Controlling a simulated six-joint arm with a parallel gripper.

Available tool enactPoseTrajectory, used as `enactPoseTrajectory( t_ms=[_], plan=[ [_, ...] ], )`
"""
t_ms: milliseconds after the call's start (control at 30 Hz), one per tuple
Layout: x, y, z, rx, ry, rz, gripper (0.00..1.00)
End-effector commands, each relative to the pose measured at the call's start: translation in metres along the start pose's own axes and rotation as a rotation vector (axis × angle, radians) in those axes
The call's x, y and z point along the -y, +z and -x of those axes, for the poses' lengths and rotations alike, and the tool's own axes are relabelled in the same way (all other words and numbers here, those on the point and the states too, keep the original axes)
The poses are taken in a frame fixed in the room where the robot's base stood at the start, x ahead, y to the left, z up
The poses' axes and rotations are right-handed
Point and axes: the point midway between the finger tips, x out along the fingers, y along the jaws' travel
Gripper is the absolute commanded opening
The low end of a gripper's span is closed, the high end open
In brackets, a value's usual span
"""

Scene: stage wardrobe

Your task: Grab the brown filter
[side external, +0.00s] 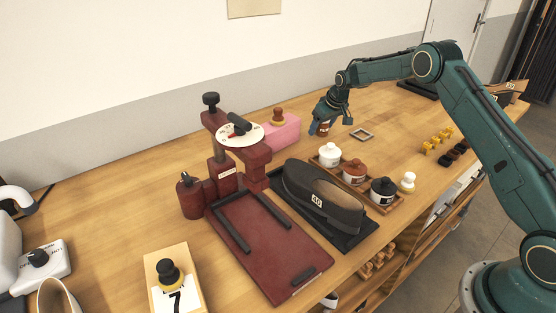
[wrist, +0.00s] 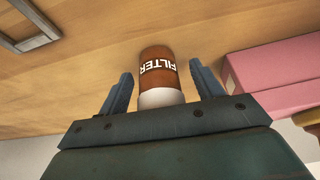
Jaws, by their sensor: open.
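The brown filter (wrist: 158,72) is a small cylinder with white "FILTER" lettering and a pale band at the end nearer my gripper. In the wrist view it lies between the two fingers, with a gap on each side. In the side view the brown filter (side external: 323,129) shows partly, low at my gripper, just left of a small metal frame. My gripper (wrist: 161,88) is open, its fingers on either side of the filter and not visibly touching it. In the side view my gripper (side external: 325,122) is low over the back of the table.
A pink box (side external: 283,133) with a knob on top stands close to the left of my gripper; it also shows in the wrist view (wrist: 275,80). A flat metal frame (side external: 362,134) lies to the right. A tray with white, brown and black pots (side external: 354,172) stands in front.

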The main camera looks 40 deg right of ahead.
Motion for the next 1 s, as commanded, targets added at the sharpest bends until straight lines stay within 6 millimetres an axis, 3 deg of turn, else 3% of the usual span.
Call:
enactPoseTrajectory(
  t_ms=[200,467,1000],
  plan=[
    [0.0,0.0,0.0,0.0,0.0,0.0,0.66],
    [0.0,0.0,0.0,0.0,0.0,0.0,0.17],
    [0.0,-0.006,0.013,-0.004,0.001,0.0,0.16]
  ],
)
